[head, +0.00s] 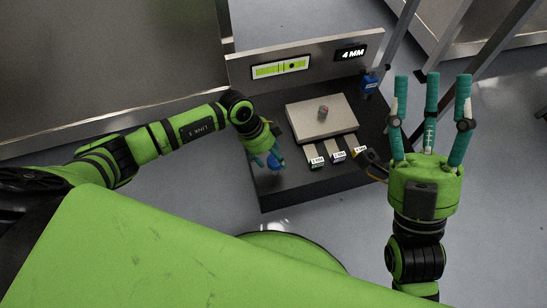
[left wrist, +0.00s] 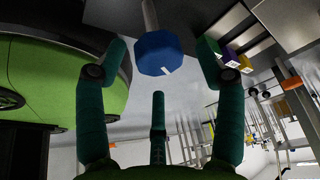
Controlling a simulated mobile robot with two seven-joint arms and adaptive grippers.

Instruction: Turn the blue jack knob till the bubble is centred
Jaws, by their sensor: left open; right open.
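The blue jack knob (left wrist: 157,53) hangs on a grey shaft in the left wrist view, with a white line on its face. It is partly hidden behind my fingers in the head view (head: 275,160). My left gripper (left wrist: 160,85) is open, its teal fingers spread around the knob's near side, with gaps visible beside it. The same gripper (head: 264,160) is at the platform's left edge in the head view. The yellow-green level vial (head: 270,71) has a dark bubble mark (head: 292,66) right of its middle. My right gripper (head: 431,115) is open and empty, fingers upward.
A dark platform (head: 285,190) carries a pale plate (head: 310,122) with a small red-topped post. Several tagged strips (head: 338,156) lie at its front. A sign (head: 351,53) reads 4 MM. A blue device (head: 370,82) stands at the right, near grey metal posts.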

